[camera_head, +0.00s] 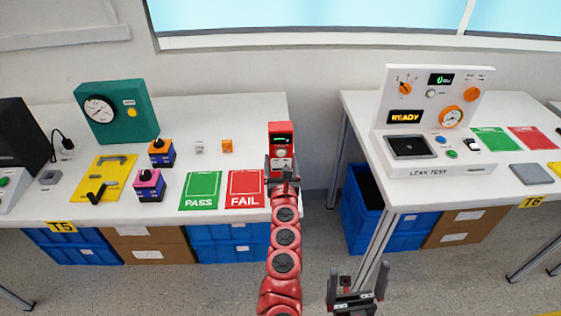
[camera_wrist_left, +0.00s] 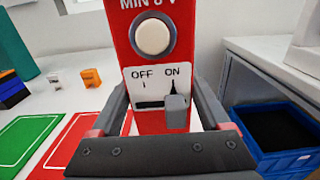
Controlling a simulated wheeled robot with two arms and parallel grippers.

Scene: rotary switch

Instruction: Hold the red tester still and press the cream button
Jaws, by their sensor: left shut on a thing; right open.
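The red tester (camera_head: 280,132) stands upright at the right front corner of the left table, with a small lit display near its top. In the left wrist view its red face (camera_wrist_left: 114,22) fills the middle, with the round cream button (camera_wrist_left: 152,37) above an OFF/ON plate (camera_wrist_left: 146,82). A grey slide knob (camera_wrist_left: 176,111) sits under ON. My left gripper (camera_head: 282,167) is shut on the tester, one finger along each side below the button. Nothing touches the button. My right gripper (camera_head: 357,290) is open and empty, low in front of the gap between the tables.
Green PASS (camera_head: 201,190) and red FAIL (camera_head: 245,188) mats lie left of the tester. Farther left are small boxes with knobs, a yellow plate (camera_head: 104,180) and a teal gauge box (camera_head: 117,112). A leak test station (camera_head: 432,120) stands on the right table.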

